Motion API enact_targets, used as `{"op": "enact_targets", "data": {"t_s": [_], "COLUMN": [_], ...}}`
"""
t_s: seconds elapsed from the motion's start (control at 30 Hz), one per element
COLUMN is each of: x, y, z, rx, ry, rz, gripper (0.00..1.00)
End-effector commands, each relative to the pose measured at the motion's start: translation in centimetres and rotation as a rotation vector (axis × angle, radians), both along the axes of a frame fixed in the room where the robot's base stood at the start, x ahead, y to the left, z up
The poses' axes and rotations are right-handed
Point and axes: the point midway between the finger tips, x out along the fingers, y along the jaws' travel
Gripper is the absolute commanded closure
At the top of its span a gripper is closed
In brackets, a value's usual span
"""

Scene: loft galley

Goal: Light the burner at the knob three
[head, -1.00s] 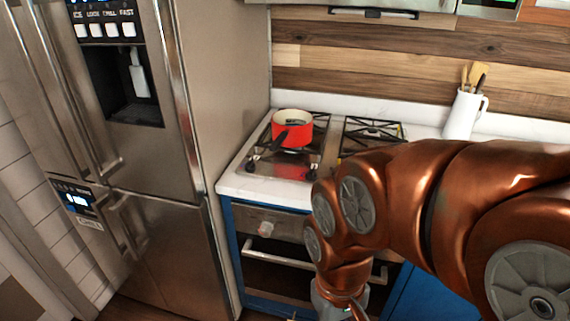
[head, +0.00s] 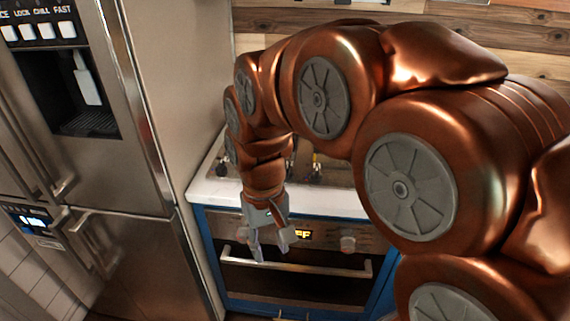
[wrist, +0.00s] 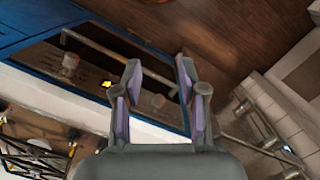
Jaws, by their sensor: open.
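The stove (head: 345,207) has a steel front panel with a lit display (head: 303,234) and a round knob (head: 347,243) to its right. That knob also shows in the wrist view (wrist: 70,62). A second, blurred knob-like shape (wrist: 158,100) shows between my fingers in the wrist view. No number on the knobs is readable, so I cannot tell which is knob three. My gripper (head: 271,250) is open and empty, pointing down in front of the panel's left part, left of the display. The burner grates (wrist: 35,150) are partly in the wrist view; my arm hides most of the cooktop.
A long oven handle (head: 320,268) runs across the oven door just below the panel, close to my fingertips. A steel fridge (head: 125,255) stands to the left. Wood floor (wrist: 225,40) lies clear in front of the stove.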

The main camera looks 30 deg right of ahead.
Motion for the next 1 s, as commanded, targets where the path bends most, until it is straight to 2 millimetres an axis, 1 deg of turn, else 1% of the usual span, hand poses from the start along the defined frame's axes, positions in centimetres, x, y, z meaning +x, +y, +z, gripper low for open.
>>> {"op": "enact_targets", "data": {"t_s": [0.03, 0.1, 0.27, 0.3, 0.47, 0.5, 0.67, 0.8, 0.9, 1.0], "x": [1.8, 4.0, 8.8, 10.0, 14.5, 15.6, 19.7, 22.6, 24.5, 25.8], "y": [-0.5, -1.3, -3.6, -4.2, -7.1, -7.9, -11.5, -14.9, -17.3, -19.5], "z": [0.4, 0.9, 1.7, 1.9, 2.1, 2.0, 1.8, 1.2, 0.7, 0.1], "rx": [0.001, 0.001, -0.001, -0.003, -0.005, -0.006, -0.013, -0.022, -0.029, -0.038], "ry": [-0.003, -0.013, -0.028, -0.035, -0.049, -0.054, -0.073, -0.083, -0.091, -0.098], "rz": [-0.021, -0.053, -0.126, -0.145, -0.226, -0.247, -0.334, -0.414, -0.467, -0.512], "gripper": [0.58, 0.58, 0.58, 0.58, 0.58, 0.58, 0.58, 0.58, 0.58, 0.58]}}
